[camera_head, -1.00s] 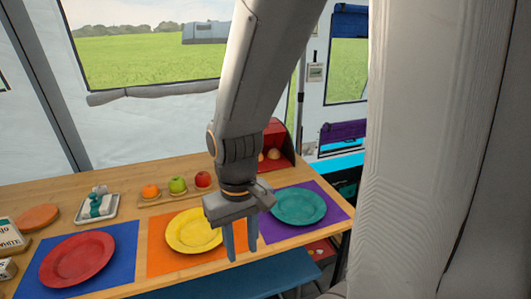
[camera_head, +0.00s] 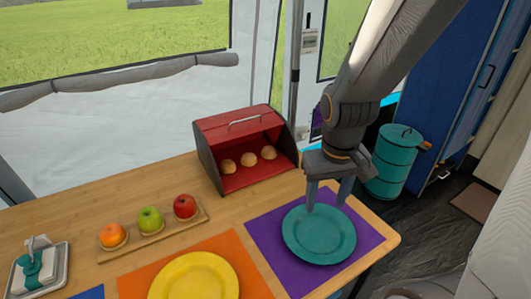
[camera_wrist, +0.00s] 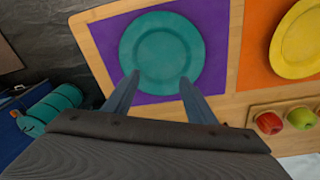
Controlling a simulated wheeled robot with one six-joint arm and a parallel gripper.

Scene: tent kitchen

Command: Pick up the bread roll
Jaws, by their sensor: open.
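Several bread rolls sit in a row inside an open red bread box (camera_head: 222,125) at the back of the table. I see a left bread roll (camera_head: 228,166), a middle bread roll (camera_head: 248,159) and a right bread roll (camera_head: 269,152). My gripper (camera_head: 327,208) is open and empty, pointing down above the teal plate (camera_head: 319,234), to the right of and in front of the box. In the wrist view my gripper (camera_wrist: 157,90) has its fingers apart over the near part of the teal plate (camera_wrist: 161,47). The rolls are not in the wrist view.
A wooden tray (camera_head: 155,238) holds an orange, a green apple and a red apple left of the box. A yellow plate (camera_head: 195,278) lies on an orange mat. A teal barrel (camera_head: 393,160) stands on the floor beyond the table's right edge. Bare wood lies in front of the box.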

